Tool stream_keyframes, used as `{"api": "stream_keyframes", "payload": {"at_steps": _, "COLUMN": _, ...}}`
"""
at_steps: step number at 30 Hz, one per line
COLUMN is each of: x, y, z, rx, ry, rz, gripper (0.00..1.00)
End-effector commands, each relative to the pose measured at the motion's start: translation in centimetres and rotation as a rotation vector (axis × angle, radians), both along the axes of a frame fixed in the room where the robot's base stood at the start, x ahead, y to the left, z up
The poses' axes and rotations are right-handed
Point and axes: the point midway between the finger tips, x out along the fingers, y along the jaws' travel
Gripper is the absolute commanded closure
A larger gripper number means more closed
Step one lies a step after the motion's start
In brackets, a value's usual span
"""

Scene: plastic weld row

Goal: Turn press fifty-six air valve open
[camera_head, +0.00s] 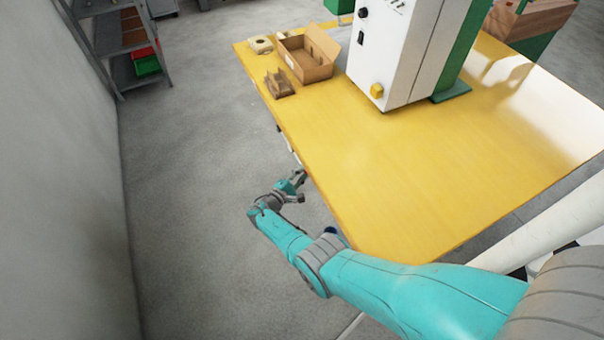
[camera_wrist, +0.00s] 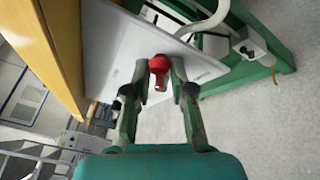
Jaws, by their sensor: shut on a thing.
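In the wrist view a red valve handle (camera_wrist: 159,66) stands in front of a light grey panel (camera_wrist: 120,45) below the edge of the yellow table. My gripper (camera_wrist: 160,78) has its two fingers on either side of the red handle and is shut on it. How the handle is turned is hard to tell, as the fingers and the view angle hide part of it. In the head view my gripper (camera_head: 298,178) is at the left edge of the yellow table (camera_head: 420,190), low beside it. The valve is hidden there.
A white and green press (camera_head: 405,50) stands on the table. An open cardboard box (camera_head: 308,55) and small parts (camera_head: 279,84) lie near its far left corner. A grey shelf (camera_head: 110,45) is along the wall. A pale hose (camera_wrist: 205,22) runs near the panel. The floor left of the table is clear.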

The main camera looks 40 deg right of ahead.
Motion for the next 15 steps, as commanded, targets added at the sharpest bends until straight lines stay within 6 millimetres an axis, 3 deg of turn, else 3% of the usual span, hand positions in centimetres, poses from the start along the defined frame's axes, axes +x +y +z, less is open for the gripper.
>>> {"api": "stream_keyframes", "payload": {"at_steps": 2, "x": 0.02, "y": 0.05, "z": 0.0, "rx": 0.001, "ry": 0.0, "rz": 0.001, "gripper": 1.0}}
{"api": "stream_keyframes", "payload": {"at_steps": 3, "x": 0.02, "y": 0.05, "z": 0.0, "rx": 0.001, "ry": 0.0, "rz": 0.001, "gripper": 0.7}}
{"api": "stream_keyframes", "payload": {"at_steps": 4, "x": 0.02, "y": 0.05, "z": 0.0, "rx": 0.001, "ry": 0.0, "rz": 0.001, "gripper": 0.62}}
{"api": "stream_keyframes", "payload": {"at_steps": 15, "x": -0.03, "y": 0.31, "z": 0.01, "rx": 0.0, "ry": 0.0, "rz": 0.001, "gripper": 0.62}}
